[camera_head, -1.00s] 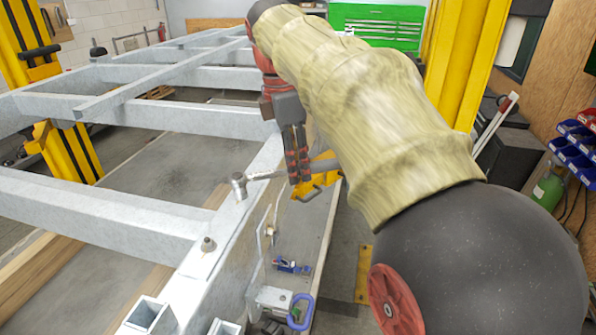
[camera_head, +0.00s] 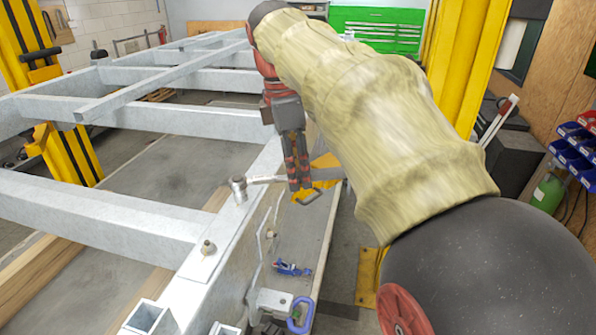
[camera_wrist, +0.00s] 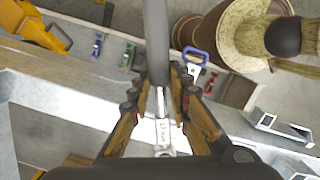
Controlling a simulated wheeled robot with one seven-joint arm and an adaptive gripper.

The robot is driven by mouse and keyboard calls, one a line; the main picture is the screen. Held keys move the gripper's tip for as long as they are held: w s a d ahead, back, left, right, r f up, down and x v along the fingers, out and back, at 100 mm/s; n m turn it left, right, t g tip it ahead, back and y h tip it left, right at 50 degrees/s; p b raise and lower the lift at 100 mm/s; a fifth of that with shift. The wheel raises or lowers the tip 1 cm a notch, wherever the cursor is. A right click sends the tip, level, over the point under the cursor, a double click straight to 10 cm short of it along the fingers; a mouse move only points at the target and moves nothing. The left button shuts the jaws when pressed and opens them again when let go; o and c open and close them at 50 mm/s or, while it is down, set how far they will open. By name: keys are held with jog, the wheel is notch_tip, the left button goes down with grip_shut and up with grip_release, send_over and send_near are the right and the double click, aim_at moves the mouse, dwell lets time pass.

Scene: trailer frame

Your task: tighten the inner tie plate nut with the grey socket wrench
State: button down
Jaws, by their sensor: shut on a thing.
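My gripper (camera_head: 300,188) is shut on the handle of the grey socket wrench (camera_head: 262,179), just right of the frame rail in the head view. The wrench's socket end (camera_head: 239,190) stands upright on the galvanised rail. Whatever is under the socket is hidden, so I cannot tell how it sits on a nut. A bare nut on a stud (camera_head: 208,247) shows on the flat plate (camera_head: 205,266) nearer the camera. In the wrist view, the wrench (camera_wrist: 157,45) runs between my fingers (camera_wrist: 160,90), with its marked shank below them.
The galvanised trailer frame (camera_head: 110,200) fills the left, with open gaps between crossmembers. A blue-handled clamp (camera_head: 300,315) and a small blue tool (camera_head: 292,268) are below the rail. My arm covers much of the right side.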

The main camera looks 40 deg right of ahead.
jog(key=shift+s+a+m, duration=0.4)
jog(key=shift+s+m, duration=0.15)
jog(key=shift+m, duration=0.15)
jog(key=shift+w+d+n, duration=0.5)
jog(key=shift+w+n, duration=0.2)
jog(key=shift+n, duration=0.1)
jog(key=c, duration=2.2)
grip_release()
grip_shut()
jog(key=shift+s+r, duration=0.1)
jog(key=shift+r, duration=0.2)
jog(key=shift+r, duration=1.1)
jog(key=shift+r, duration=1.85)
